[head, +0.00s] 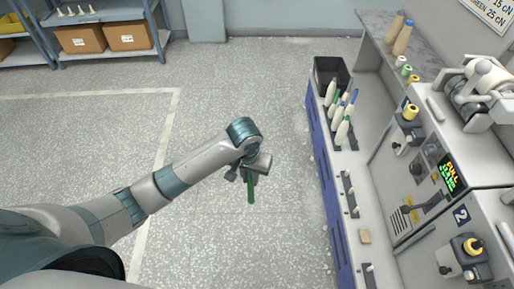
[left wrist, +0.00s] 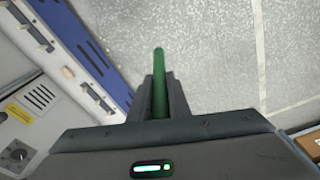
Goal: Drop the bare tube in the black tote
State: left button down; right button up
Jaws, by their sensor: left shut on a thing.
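A green bare tube (head: 251,189) hangs from my left gripper (head: 249,175) in the head view, out over the open floor. In the left wrist view the green tube (left wrist: 159,85) stands between the two dark fingers of my left gripper (left wrist: 160,98), which are shut on it. The black tote (head: 331,71) stands at the far end of the machine's ledge in the head view, to the right of and beyond the gripper. Its inside is only partly visible. My right gripper is not in view.
Several white, green and blue-tipped bobbins (head: 342,118) stand on the ledge just in front of the tote. The grey machine (head: 432,150) rises along the right. A shelf with cardboard boxes (head: 128,36) is at the far left. The floor between is clear.

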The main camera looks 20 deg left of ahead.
pick_arm(q)
jog(key=s+a+r+b, duration=0.1)
jog(key=s+r, duration=0.4)
jog(key=s, duration=0.5)
jog(key=shift+s+a+b, duration=0.4)
jog(key=shift+a, duration=0.25)
